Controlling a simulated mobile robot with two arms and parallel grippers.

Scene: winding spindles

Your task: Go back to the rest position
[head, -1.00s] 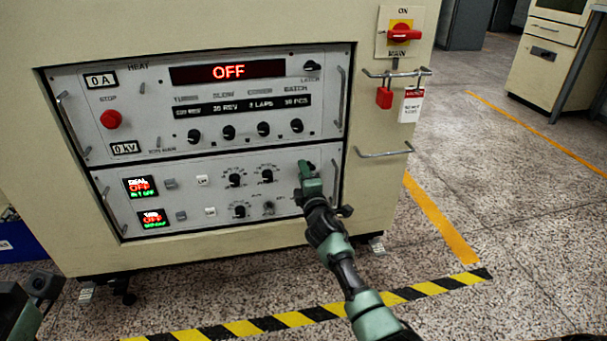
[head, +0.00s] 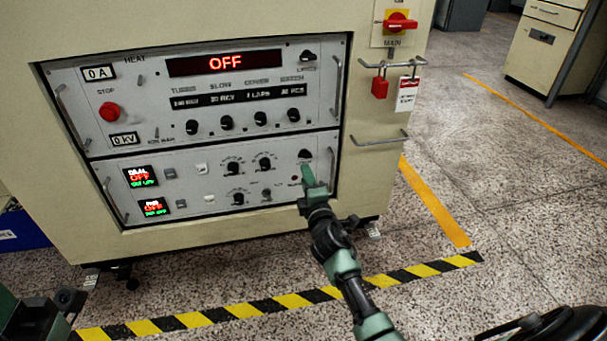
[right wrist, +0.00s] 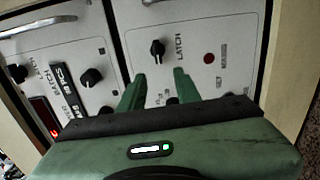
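My right gripper (head: 308,172) is in front of the lower panel (head: 215,222) of the cream cabinet, near its right end. In the right wrist view its two green fingers (right wrist: 160,90) are apart, with nothing between their tips. The black latch knob (right wrist: 157,49) is just beyond the fingertips and apart from them. The knob also shows in the head view (head: 305,155), just above the gripper. Dark and green parts of my left arm show at the bottom left of the head view. No left gripper fingers can be made out.
The cabinet (head: 230,242) fills the left and middle. It carries pull handles (head: 380,139), a red main switch (head: 400,21) and a red padlock (head: 379,87). Striped floor tape (head: 290,301) runs in front. Open floor lies to the right, with another cabinet (head: 545,50) behind.

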